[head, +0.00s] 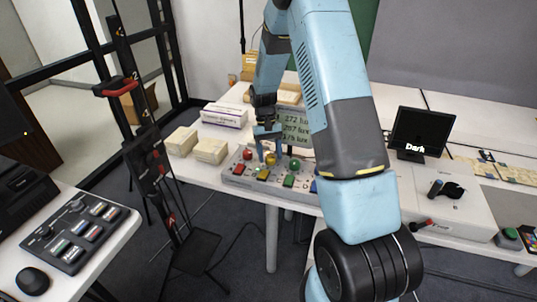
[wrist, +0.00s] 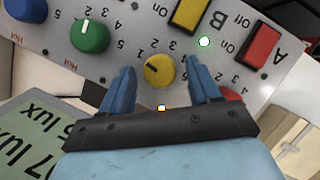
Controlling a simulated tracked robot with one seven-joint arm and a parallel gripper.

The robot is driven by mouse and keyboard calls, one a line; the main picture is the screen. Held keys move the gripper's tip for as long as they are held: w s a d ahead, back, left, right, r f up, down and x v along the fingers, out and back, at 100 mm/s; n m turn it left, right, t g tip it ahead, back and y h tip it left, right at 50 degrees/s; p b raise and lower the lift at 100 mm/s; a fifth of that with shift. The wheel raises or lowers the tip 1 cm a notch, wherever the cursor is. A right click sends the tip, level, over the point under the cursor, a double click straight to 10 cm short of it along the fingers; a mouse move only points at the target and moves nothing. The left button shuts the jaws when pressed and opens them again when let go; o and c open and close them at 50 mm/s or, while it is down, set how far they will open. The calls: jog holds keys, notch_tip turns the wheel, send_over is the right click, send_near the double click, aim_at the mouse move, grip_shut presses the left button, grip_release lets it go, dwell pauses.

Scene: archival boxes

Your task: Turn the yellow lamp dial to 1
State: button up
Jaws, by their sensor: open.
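The yellow lamp dial (wrist: 159,70) is a round knob on a grey control panel (wrist: 290,65). It has a short dark mark on its left part, and printed numbers stand around it; the exact number it points to is hard to read. My gripper (wrist: 160,65) is open, with one blue finger on each side of the dial and a small gap visible on both sides. In the head view, my gripper (head: 268,150) reaches down over the yellow dial (head: 271,158), which sits between a red and a green dial.
A green dial (wrist: 89,33) and a blue dial (wrist: 26,9) lie to the left in the wrist view. Yellow (wrist: 188,14) and red (wrist: 257,47) rocker switches lie above. A lux display (wrist: 40,140) stands near the panel. Pale boxes (head: 211,150) lie left of the panel.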

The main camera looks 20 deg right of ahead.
jog(key=v, duration=1.3)
jog(key=shift+r, duration=0.2)
jog(key=shift+r, duration=0.1)
notch_tip(320, 180, up, 10)
jog(key=t, duration=0.2)
send_over(270, 157)
jog(key=s+r+t, duration=0.3)
jog(key=s+r, duration=0.5)
jog(key=s+r+t, duration=0.2)
jog(key=s, duration=0.8)
jog(key=s+r+t, duration=0.2)
jog(key=s+t, duration=0.1)
jog(key=s, duration=0.7)
jog(key=shift+a, duration=0.15)
